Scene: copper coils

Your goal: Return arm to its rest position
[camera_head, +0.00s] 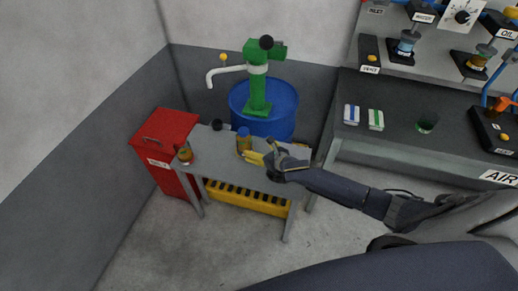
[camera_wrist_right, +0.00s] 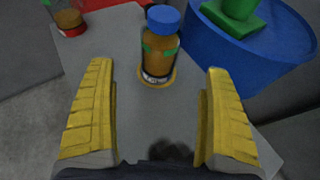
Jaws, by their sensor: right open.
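My right gripper (camera_head: 262,156) reaches in from the right over the small grey table. In the right wrist view its two yellow fingers (camera_wrist_right: 155,115) are spread wide with nothing between them. A bottle with amber contents and a blue cap (camera_wrist_right: 160,45) stands upright on the table just beyond the fingertips, apart from them. It also shows in the head view (camera_head: 243,141), right by the gripper. My left gripper is in neither view.
The small grey table (camera_head: 222,172) also bears a jar (camera_head: 184,154) at its left end. A red bin (camera_head: 160,138), a blue drum (camera_head: 284,105) with a green pump (camera_head: 257,85), and a yellow crate (camera_head: 247,200) surround it. A long workbench (camera_head: 400,142) stands right.

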